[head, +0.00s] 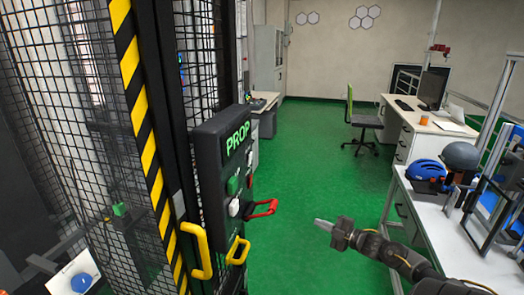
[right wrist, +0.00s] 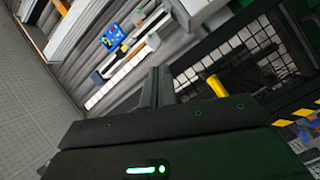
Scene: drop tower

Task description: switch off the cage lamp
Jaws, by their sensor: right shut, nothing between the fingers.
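The mesh cage (head: 62,130) fills the left of the head view. A dark control box (head: 212,165) marked PROP in green letters is on its post. The box front carries a green button (head: 232,185), a white round part (head: 234,207) and a red handle (head: 263,208). I cannot tell which part is the lamp switch, and no lamp is clearly seen. My right gripper (head: 323,225) is shut and empty, to the right of the box and apart from it. Its fingers also show in the right wrist view (right wrist: 160,86). My left gripper is not in view.
Yellow handles (head: 199,250) stick out from the cage below the box. A white bench (head: 450,228) with a blue helmet (head: 426,169) and a grey helmet (head: 460,155) stands at the right. Green floor (head: 310,150) lies clear between cage and bench.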

